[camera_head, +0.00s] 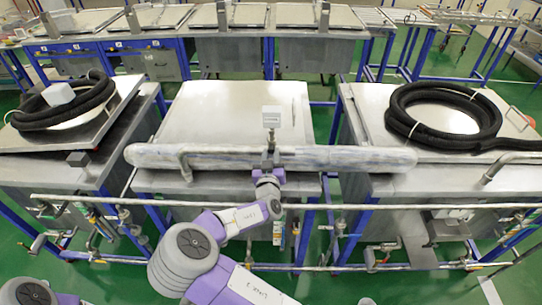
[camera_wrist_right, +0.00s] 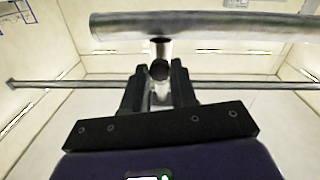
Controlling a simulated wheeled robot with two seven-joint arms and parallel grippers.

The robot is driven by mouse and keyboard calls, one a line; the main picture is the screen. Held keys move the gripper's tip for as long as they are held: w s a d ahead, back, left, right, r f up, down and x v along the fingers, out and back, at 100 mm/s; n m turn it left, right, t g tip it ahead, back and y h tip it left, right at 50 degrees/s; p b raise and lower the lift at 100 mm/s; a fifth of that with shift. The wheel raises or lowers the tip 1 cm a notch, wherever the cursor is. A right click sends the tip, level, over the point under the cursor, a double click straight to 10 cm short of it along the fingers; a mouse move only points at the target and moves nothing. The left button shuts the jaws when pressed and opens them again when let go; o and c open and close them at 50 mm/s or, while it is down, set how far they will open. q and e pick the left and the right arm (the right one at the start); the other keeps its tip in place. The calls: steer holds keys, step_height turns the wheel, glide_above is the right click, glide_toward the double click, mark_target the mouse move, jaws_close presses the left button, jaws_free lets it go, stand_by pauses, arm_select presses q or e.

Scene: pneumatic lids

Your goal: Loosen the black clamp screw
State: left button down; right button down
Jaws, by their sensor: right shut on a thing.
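In the right wrist view, the black clamp screw (camera_wrist_right: 159,70) is a small dark round head at the base of a short pale post. My right gripper (camera_wrist_right: 158,82) has its two black fingers closed in on either side of it. In the head view my right gripper (camera_head: 269,164) reaches up from below to the middle of a long pale grey bar (camera_head: 350,158), in front of the middle steel table. There the screw is hidden by the gripper and bar. My left gripper is not in view.
Black hose coils lie on the left station (camera_head: 66,103) and right station (camera_head: 443,105). A thin metal rail (camera_head: 400,205) runs along the front. The middle table's top (camera_head: 225,115) is mostly clear.

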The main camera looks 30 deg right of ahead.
steer(key=shift+n, duration=0.3)
steer(key=n+b, duration=0.1)
steer(key=n, duration=0.3)
steer(key=shift+f+n+b, duration=0.1)
steer(key=shift+n+b, duration=0.2)
steer(key=shift+b, duration=0.05)
steer(key=n+b, duration=0.1)
steer(key=n, duration=0.5)
steer(key=shift+n, duration=0.3)
steer(key=n+t+b, duration=0.1)
steer(key=n, duration=0.5)
steer(key=shift+n, duration=0.3)
steer(key=n, duration=0.6)
steer(key=shift+d+y+b, duration=0.1)
steer(key=shift+y+b, duration=0.2)
steer(key=shift+y, duration=0.1)
steer(key=shift+n, duration=0.3)
steer(key=c, duration=0.9)
jaws_free()
steer(key=shift+s, duration=0.1)
